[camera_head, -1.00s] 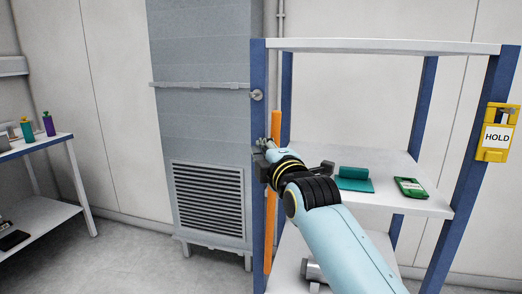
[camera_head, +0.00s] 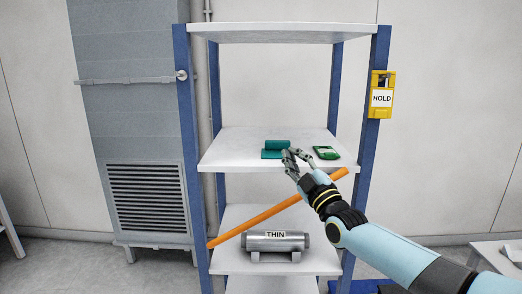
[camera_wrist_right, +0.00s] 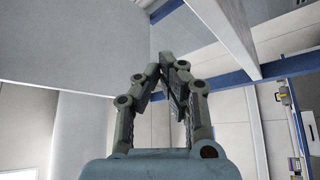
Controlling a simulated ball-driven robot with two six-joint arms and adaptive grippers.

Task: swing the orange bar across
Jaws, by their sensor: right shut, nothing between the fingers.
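The orange bar (camera_head: 255,219) slants across the front of the blue-and-white shelf rack (camera_head: 264,168). Its low end is at the left post, and its upper right end shows just left of the right post. My right gripper (camera_head: 293,158) is shut and empty, in front of the middle shelf near a teal roll. My left gripper is not in view.
A teal roll (camera_head: 277,144) and a green device (camera_head: 326,152) lie on the middle shelf. A grey cylinder labelled THIN (camera_head: 275,240) sits on a lower shelf behind the bar. A yellow HOLD holder (camera_head: 381,95) is on the right post. A grey vented cabinet (camera_head: 130,120) stands left.

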